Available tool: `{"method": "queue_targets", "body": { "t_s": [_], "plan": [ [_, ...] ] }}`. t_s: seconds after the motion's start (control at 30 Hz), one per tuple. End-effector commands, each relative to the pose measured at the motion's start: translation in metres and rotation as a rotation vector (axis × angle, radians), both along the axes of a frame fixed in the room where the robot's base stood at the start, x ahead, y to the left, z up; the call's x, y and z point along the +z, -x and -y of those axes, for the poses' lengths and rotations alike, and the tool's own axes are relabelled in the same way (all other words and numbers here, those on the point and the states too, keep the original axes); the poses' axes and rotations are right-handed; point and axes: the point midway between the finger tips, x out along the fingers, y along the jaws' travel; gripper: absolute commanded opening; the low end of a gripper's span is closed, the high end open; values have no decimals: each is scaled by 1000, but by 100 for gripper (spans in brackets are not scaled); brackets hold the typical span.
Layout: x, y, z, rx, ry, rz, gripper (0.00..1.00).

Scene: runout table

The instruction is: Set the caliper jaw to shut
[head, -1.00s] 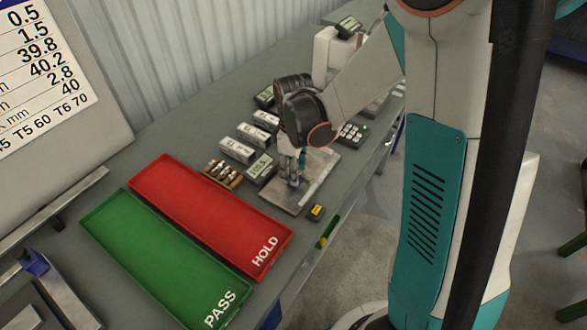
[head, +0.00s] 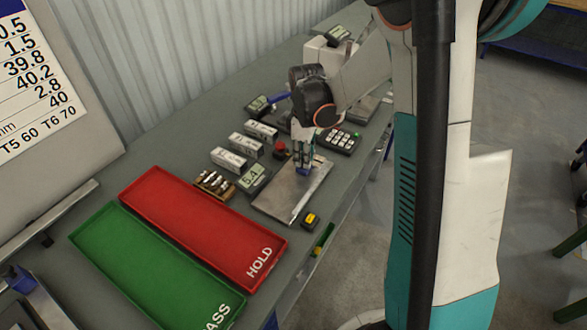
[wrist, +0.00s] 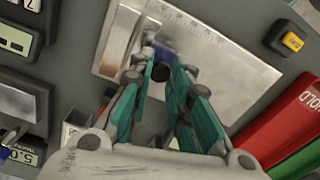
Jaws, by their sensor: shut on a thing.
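A flat silver plate (head: 283,198) lies on the bench, and it fills the upper middle of the wrist view (wrist: 225,75). A metal bar (wrist: 122,38) lies along its left part there. My gripper (head: 303,166) points down over the plate's far right end. In the wrist view my gripper's teal fingers (wrist: 160,68) are closed around a small dark knob (wrist: 160,71), with a blue piece (wrist: 165,50) just beyond it. This looks like the caliper's moving jaw, but the fingers hide much of it. Whether the jaw faces touch cannot be seen. A display (head: 254,178) beside the plate seems to read 5.4.
A red HOLD tray (head: 200,225) and a green PASS tray (head: 150,265) lie to the left. A yellow-topped box (head: 311,219) sits at the bench's front edge. White boxes (head: 229,160), a red knob (head: 281,148) and a keypad (head: 340,140) stand close around my gripper.

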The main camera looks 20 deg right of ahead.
Motion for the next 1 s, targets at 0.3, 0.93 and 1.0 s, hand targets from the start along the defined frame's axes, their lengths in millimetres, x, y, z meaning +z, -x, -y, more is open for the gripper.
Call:
{"method": "queue_targets", "body": {
  "t_s": [0.3, 0.93, 1.0],
  "plan": [
    [0, -6, 8, 0, 2, 2, 0],
    [9, -5, 7, 0, 1, 1, 40],
    [19, -5, 7, 0, 1, 1, 40]
  ]
}}
